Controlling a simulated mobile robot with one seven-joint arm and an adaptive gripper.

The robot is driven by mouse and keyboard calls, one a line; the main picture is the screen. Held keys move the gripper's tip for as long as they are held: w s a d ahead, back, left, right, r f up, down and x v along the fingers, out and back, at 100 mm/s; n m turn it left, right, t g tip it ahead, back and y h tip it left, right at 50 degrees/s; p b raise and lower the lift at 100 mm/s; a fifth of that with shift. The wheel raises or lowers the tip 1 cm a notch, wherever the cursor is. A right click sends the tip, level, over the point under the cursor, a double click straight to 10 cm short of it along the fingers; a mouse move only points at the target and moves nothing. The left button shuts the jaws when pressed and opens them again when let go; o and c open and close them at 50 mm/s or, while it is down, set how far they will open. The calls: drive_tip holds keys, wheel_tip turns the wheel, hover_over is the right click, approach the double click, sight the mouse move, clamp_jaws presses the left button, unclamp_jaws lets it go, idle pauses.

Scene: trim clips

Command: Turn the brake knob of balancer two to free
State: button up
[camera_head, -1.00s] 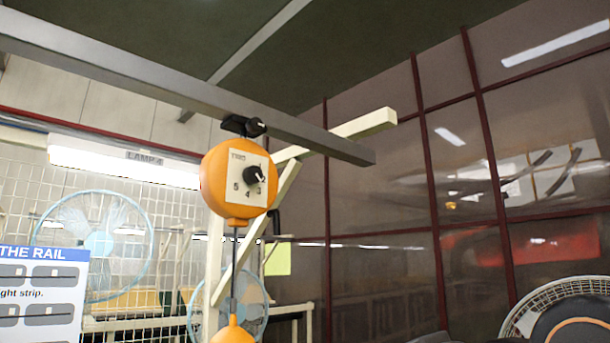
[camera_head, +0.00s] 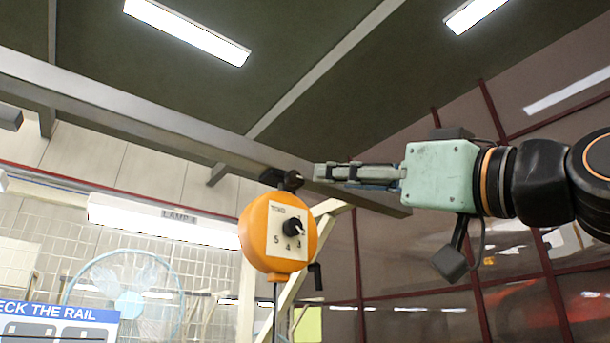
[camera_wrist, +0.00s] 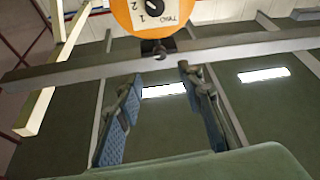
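Balancer two is the orange round housing (camera_head: 262,232) hanging under the grey rail, with a plate marked TWO and a black dial with numbers. It shows upside down in the wrist view (camera_wrist: 128,14). A small black knob (camera_head: 293,180), which looks like the brake knob, sits on the dark trolley above the housing; it also shows in the wrist view (camera_wrist: 160,51). My gripper (camera_head: 320,172) comes from the right, its fingertips just right of the knob in the picture. In the wrist view its blue-padded fingers (camera_wrist: 160,78) are apart and empty, the knob beyond them.
The grey rail (camera_head: 130,108) runs across behind the fingers. A cream bracket (camera_head: 327,208) stands behind the housing. A black crank-like handle (camera_head: 315,275) hangs right of it. A sign (camera_head: 60,308), a fan (camera_head: 125,300) and a lamp (camera_head: 160,220) are at left.

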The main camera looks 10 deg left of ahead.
sight(296, 176)
drive_tip(key=p+x, duration=0.3)
drive_tip(key=x, duration=0.6)
drive_tip(key=shift+a, duration=0.15)
drive_tip(key=shift+c, duration=0.2)
clamp_jaws()
